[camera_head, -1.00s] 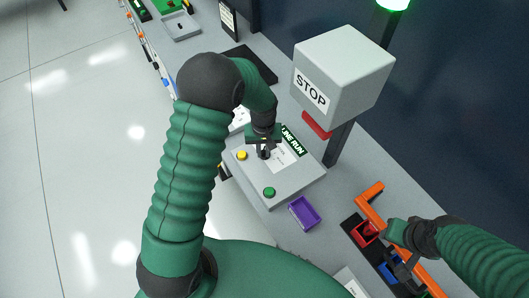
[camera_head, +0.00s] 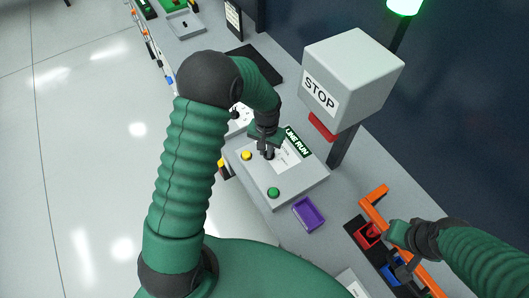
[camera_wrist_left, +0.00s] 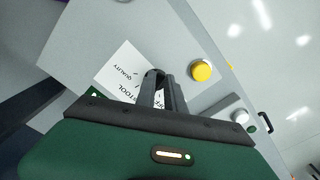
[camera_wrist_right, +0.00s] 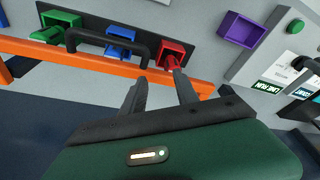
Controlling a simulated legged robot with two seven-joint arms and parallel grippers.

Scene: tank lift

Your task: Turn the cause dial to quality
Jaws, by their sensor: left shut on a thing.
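The cause dial (camera_wrist_left: 154,74) is a small black knob on the grey sloped control panel (camera_head: 301,187). A white label (camera_wrist_left: 118,68) beside it reads "QUALITY" and "TOOL"; part of the label is hidden by my gripper. My left gripper (camera_head: 268,150) is over the panel, its dark fingers shut on the dial; they also show in the left wrist view (camera_wrist_left: 163,88). The dial's pointer direction is hidden by the fingers. My right gripper (camera_wrist_right: 160,90) is open and empty by the orange rail (camera_wrist_right: 85,53), with its fingers apart.
The panel also has a yellow button (camera_head: 246,155), a green button (camera_head: 273,192) and a "LINE RUN" sign (camera_head: 298,142). A grey STOP box (camera_head: 352,75) stands behind it. A purple bin (camera_head: 308,214) and red bin (camera_head: 367,235) lie to the right.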

